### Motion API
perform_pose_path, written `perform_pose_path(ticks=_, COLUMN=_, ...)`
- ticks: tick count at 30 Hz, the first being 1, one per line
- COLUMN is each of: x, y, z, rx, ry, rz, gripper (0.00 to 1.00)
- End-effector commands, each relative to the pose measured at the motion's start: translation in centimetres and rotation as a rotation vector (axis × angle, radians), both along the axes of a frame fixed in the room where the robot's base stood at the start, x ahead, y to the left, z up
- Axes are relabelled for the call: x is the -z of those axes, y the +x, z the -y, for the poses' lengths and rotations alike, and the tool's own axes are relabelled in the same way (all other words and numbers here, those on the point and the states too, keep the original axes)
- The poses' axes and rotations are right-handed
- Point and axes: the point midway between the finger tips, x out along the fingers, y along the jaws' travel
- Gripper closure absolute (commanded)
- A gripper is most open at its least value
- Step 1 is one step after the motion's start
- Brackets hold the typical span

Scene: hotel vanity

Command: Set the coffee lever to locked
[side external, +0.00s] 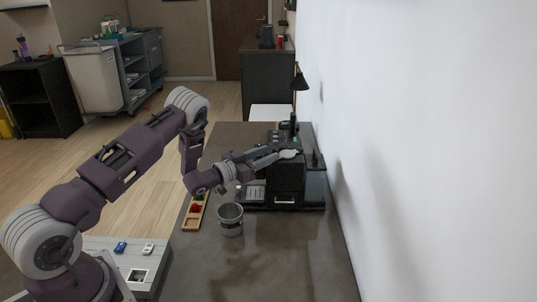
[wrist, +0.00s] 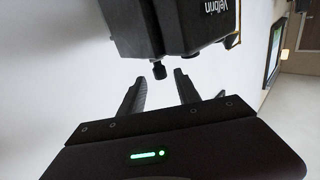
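The black coffee machine (side external: 287,187) stands on the dark counter against the white wall. In the wrist view its dark body (wrist: 180,28) fills the top, with white lettering on one face. A small black knob (wrist: 158,71) sticks out of it, perhaps the end of the coffee lever; its setting cannot be read. My gripper (wrist: 160,84) is open and empty, its two fingers apart on either side of the line to the knob, with the knob near the fingertips. In the side view my gripper (side external: 293,154) is at the top of the machine and hides part of it.
A metal bucket (side external: 230,220) and a wooden tray (side external: 194,214) with small items stand on the counter left of the machine. The counter's front part (side external: 290,260) is clear. The white wall (side external: 420,150) is close on the right.

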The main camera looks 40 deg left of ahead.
Motion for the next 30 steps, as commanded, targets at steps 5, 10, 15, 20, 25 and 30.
perform_pose_path(ticks=5, x=-4.5, y=0.1, z=0.0, rx=-0.001, ry=0.0, rz=0.008, gripper=0.98)
perform_pose_path(ticks=10, x=-13.9, y=0.0, z=0.0, rx=-0.001, ry=0.003, rz=0.012, gripper=1.0)
perform_pose_path(ticks=15, x=-13.5, y=3.4, z=0.9, rx=-0.066, ry=0.096, rz=-0.165, gripper=1.0)
perform_pose_path(ticks=20, x=-12.3, y=6.0, z=2.2, rx=-0.177, ry=0.202, rz=-0.383, gripper=1.0)
perform_pose_path(ticks=25, x=-12.7, y=5.6, z=5.4, rx=-0.314, ry=0.294, rz=-0.667, gripper=1.0)
perform_pose_path(ticks=30, x=-14.2, y=1.8, z=9.6, rx=-0.405, ry=0.334, rz=-0.925, gripper=1.0)
